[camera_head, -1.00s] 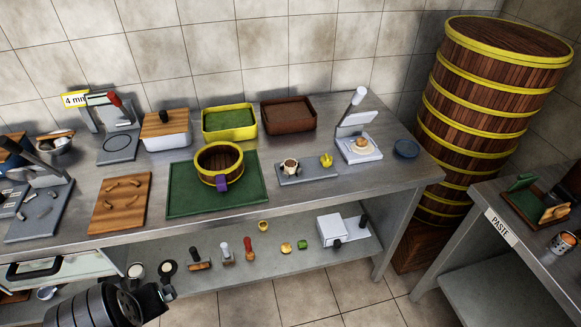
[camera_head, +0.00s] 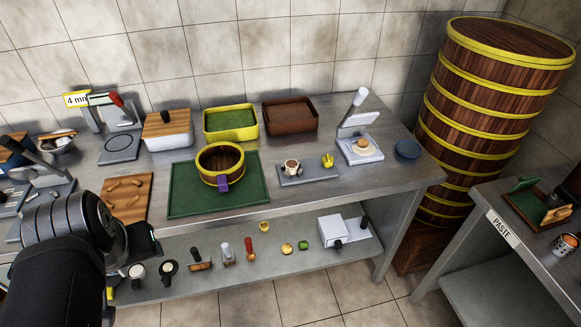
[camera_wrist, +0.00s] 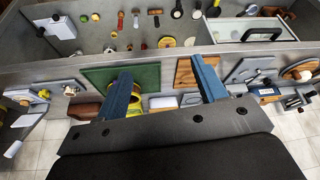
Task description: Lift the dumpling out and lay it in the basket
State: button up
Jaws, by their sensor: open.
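A small round tan piece, which looks like the dumpling (camera_head: 361,145), sits on the pale base of a hand press (camera_head: 372,153) at the right of the bench. The round wooden basket (camera_head: 237,169) with yellow bands and a purple tab stands on a green mat (camera_head: 185,203) and looks empty inside. My gripper (camera_wrist: 160,65) is open, with nothing between its two blue fingers in the wrist view. In the head view it is at the lower left, in front of the wooden board and well apart from the press and basket. Its fingertips are hidden there.
A grey tray (camera_head: 313,175) with a cup and a yellow piece lies between basket and press. A yellow-rimmed bin (camera_head: 230,133), a brown bin (camera_head: 290,130) and a lidded box stand behind. A lower shelf holds several small tools. A tall steamer stack (camera_head: 470,120) stands at right.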

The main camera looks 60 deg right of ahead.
jog(key=w+d+r+m+g, duration=0.1)
jog(key=w+d+r, duration=0.2)
jog(key=d, duration=0.2)
jog(key=w+d+r+m, duration=0.1)
jog(key=w+d+r, duration=0.2)
jog(key=d, duration=0.3)
jog(key=m+g+y, duration=0.2)
jog(key=m+g, duration=0.1)
jog(key=m, duration=0.4)
send_over(291, 164)
jog(key=f, duration=1.7)
jog(key=shift+s+d+f, duration=0.3)
jog(key=shift+s, duration=0.05)
jog(key=f, duration=0.4)
jog(key=shift+w+a+f, duration=0.25)
jog(key=shift+a, duration=0.1)
jog(key=shift+f, duration=0.5)
jog(key=c, duration=1)
jog(key=shift+r, duration=0.1)
